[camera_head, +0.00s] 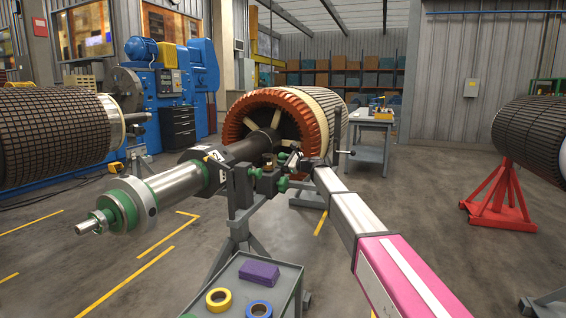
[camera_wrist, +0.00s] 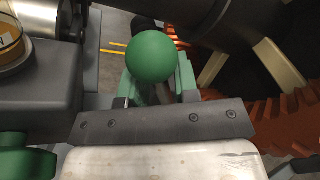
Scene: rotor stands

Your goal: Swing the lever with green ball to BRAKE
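The green ball (camera_wrist: 151,56) of the lever is large in the wrist view, with a dark rod running down below it. My gripper (camera_wrist: 158,86) has green pads to the left and right of the rod, partly hidden by the ball. Whether the pads press on the lever is unclear. In the head view my gripper (camera_head: 297,164) is at the clamp block of the shaft stand (camera_head: 240,190), close to several small green parts. I cannot tell which of these is the lever's ball. No BRAKE lettering is readable.
A steel shaft (camera_head: 175,187) crosses left of my gripper, with an orange-ended rotor housing (camera_head: 245,112) behind. A grey cart (camera_head: 285,272) below carries a purple block (camera_head: 259,272) and tape rolls.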

